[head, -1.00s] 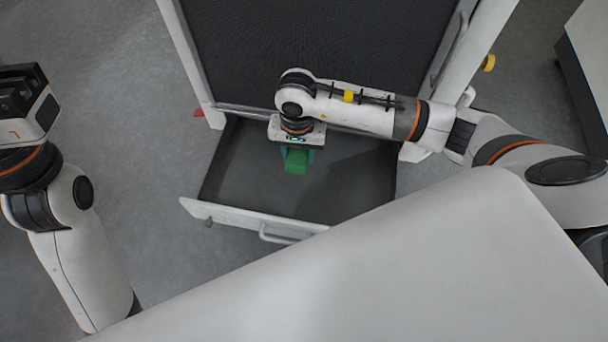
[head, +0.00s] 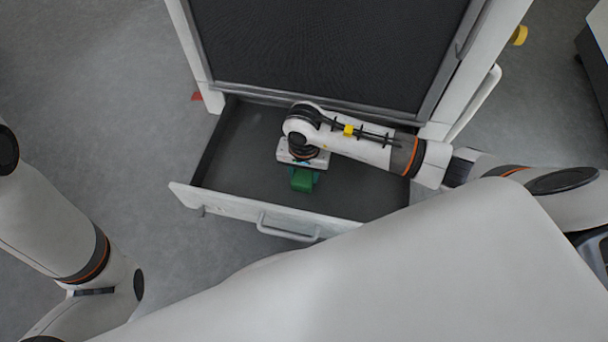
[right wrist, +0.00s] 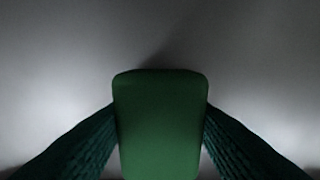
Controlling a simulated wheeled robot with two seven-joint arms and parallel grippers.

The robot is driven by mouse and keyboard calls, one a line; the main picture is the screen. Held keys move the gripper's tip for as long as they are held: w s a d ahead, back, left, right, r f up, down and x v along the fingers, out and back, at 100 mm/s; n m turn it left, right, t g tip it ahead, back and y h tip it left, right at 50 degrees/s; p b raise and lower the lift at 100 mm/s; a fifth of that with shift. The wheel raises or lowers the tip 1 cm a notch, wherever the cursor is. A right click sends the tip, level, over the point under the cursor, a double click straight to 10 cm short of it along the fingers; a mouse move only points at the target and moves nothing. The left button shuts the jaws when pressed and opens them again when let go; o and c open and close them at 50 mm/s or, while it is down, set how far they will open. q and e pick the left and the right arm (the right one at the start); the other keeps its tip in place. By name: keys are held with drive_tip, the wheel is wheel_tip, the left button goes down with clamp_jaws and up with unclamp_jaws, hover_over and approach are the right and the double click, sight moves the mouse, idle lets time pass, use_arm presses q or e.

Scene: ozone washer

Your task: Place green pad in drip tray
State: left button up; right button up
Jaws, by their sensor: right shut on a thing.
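The green pad (head: 302,179) is held between the fingers of my right gripper (head: 303,176), over the dark floor of the open drip tray (head: 245,205). In the right wrist view the pad (right wrist: 160,125) fills the middle, with a dark teal finger pressed on each side. The grey surface of the tray (right wrist: 60,50) lies beyond it. I cannot tell whether the pad touches the tray floor. My left arm shows at the left of the head view, but its gripper is out of the picture.
The washer's large dark panel (head: 325,50) stands behind the tray in a white frame. The tray has a white front wall with a handle (head: 288,228). Free tray floor lies left and right of the pad. A yellow knob (head: 519,36) sticks out at the right.

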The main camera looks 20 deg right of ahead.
drive_tip(key=shift+f, duration=0.15)
drive_tip(key=shift+f, duration=0.15)
drive_tip(key=o, duration=1)
drive_tip(key=shift+c, duration=0.2)
